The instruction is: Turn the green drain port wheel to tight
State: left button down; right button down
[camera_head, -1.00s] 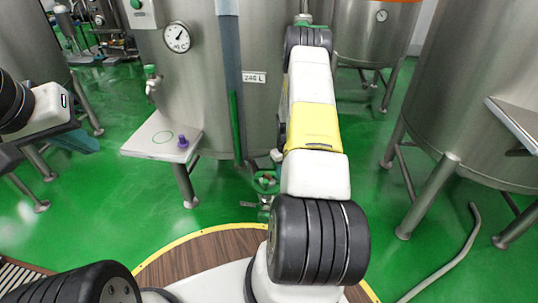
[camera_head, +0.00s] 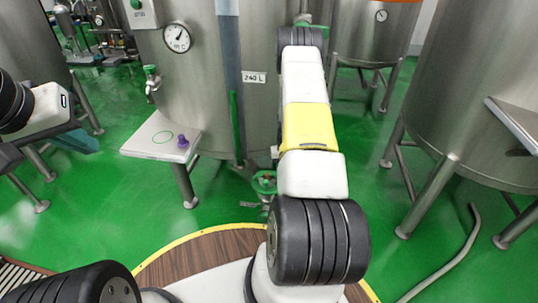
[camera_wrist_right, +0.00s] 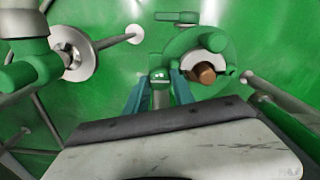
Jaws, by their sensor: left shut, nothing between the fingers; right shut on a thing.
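The green drain port wheel (camera_head: 264,182) sits low at the foot of the central tank, partly hidden by my right arm in the head view. In the right wrist view, a green wheel-like part (camera_wrist_right: 221,48) with a brown centre is just right of the fingertips. My right gripper (camera_wrist_right: 160,88) has its teal fingers shut on a small green piece, seemingly part of the wheel; the exact contact is unclear. The head view hides this gripper behind its arm. My left gripper (camera_head: 76,141) is shut and empty at the left, far from the wheel.
A white side shelf (camera_head: 150,145) holds a purple knob-like piece (camera_head: 183,141). The central tank (camera_head: 205,90) carries a gauge and a 240 L label. Another tank (camera_head: 465,110) stands at right, with a hose (camera_head: 462,250) on the floor. A green valve and metal flange (camera_wrist_right: 75,55) flank my right gripper.

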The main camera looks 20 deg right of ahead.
jog(key=c, duration=1.1)
grip_release()
jog(key=shift+o, duration=0.2)
notch_tip(320, 180, up, 8)
jog(key=shift+f, duration=0.1)
